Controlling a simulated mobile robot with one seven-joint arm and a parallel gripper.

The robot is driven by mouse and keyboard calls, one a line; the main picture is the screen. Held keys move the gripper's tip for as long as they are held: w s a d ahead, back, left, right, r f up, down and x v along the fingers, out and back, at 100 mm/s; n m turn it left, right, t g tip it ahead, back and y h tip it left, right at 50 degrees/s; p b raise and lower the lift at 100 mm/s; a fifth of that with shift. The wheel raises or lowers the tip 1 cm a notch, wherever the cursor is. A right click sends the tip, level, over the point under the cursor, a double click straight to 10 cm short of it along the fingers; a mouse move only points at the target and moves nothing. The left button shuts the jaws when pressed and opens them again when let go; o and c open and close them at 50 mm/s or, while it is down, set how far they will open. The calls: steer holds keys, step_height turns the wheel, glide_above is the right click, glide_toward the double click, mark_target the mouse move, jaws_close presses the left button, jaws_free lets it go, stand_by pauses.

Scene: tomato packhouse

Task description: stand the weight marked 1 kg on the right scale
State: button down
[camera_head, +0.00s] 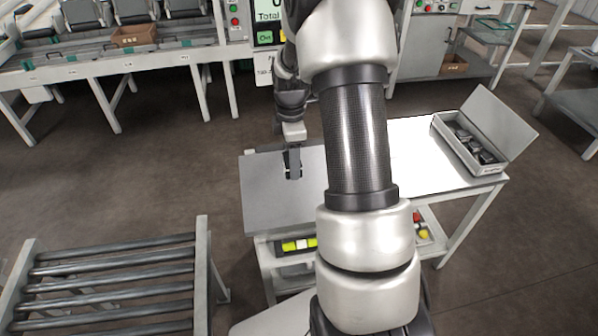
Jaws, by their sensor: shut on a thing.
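My gripper (292,172) points down over the left part of a grey-topped table (265,205). It is shut on a small dark thing, mostly hidden between the fingers. I cannot read a mark on it, nor tell whether it touches the tabletop. An open box (440,123) with its lid raised stands on the table's right end. It holds several dark weights (472,147); their marks are too small to read. I cannot make out a scale for certain; my arm covers the middle of the table.
Yellow and red items (298,244) lie on a shelf under the table. A roller conveyor (110,285) stands at the lower left. A screen (268,14) reading "Total" and grading benches (100,68) stand at the back. The tabletop left of my arm is mostly clear.

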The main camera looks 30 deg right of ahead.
steer(key=shift+w, duration=0.35)
steer(key=shift+w+f, duration=0.1)
steer(key=shift+f, duration=0.2)
steer(key=b, duration=0.2)
glide_toward(291, 193)
steer(key=shift+w+d+f, duration=0.1)
steer(key=shift+f, duration=2.65)
steer(key=shift+f, duration=0.15)
steer(key=c, duration=0.8)
jaws_free()
steer(key=shift+f, duration=0.1)
steer(key=shift+o, duration=0.2)
